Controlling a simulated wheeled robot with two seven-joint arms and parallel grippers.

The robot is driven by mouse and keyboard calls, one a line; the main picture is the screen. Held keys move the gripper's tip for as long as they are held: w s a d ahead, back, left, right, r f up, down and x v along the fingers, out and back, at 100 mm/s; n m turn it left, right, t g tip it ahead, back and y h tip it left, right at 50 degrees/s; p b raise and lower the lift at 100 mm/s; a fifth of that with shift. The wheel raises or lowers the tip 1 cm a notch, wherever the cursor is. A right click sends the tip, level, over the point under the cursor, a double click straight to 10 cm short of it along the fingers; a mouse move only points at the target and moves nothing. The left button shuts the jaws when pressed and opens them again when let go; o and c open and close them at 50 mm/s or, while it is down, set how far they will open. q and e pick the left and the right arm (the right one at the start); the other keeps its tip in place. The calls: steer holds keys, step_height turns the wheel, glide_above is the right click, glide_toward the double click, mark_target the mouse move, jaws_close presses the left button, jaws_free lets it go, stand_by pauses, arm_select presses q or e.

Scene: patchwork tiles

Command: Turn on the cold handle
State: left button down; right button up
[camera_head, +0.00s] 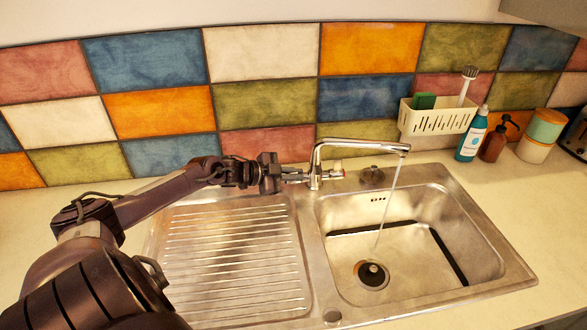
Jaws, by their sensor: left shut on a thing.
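A chrome faucet (316,165) stands behind the sink, its spout reaching right over the basin. A thin stream of water (387,207) falls from the spout into the basin. One handle (338,169) is on the right of the faucet body, with a small reddish mark. The other handle (293,176) is on the left side, at my left gripper. My left gripper (279,174) is shut on this left handle, and the jaws partly hide it. My right gripper is not in view.
The steel sink has a ribbed drainboard (235,255) at left and a basin (450,245) at right. A white caddy (436,118) hangs on the tiled wall. A blue bottle (471,138), brown pump bottle (494,142) and canister (540,135) stand at the right.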

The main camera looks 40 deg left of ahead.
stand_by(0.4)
arm_select(q)
steer(key=c, duration=1.6)
jaws_free()
steer(key=shift+s, duration=0.1)
steer(key=shift+s+a, duration=0.2)
steer(key=shift+s, duration=0.3)
steer(key=shift+p+v, duration=0.85)
steer(key=shift+v, duration=2.55)
steer(key=shift+d, duration=0.1)
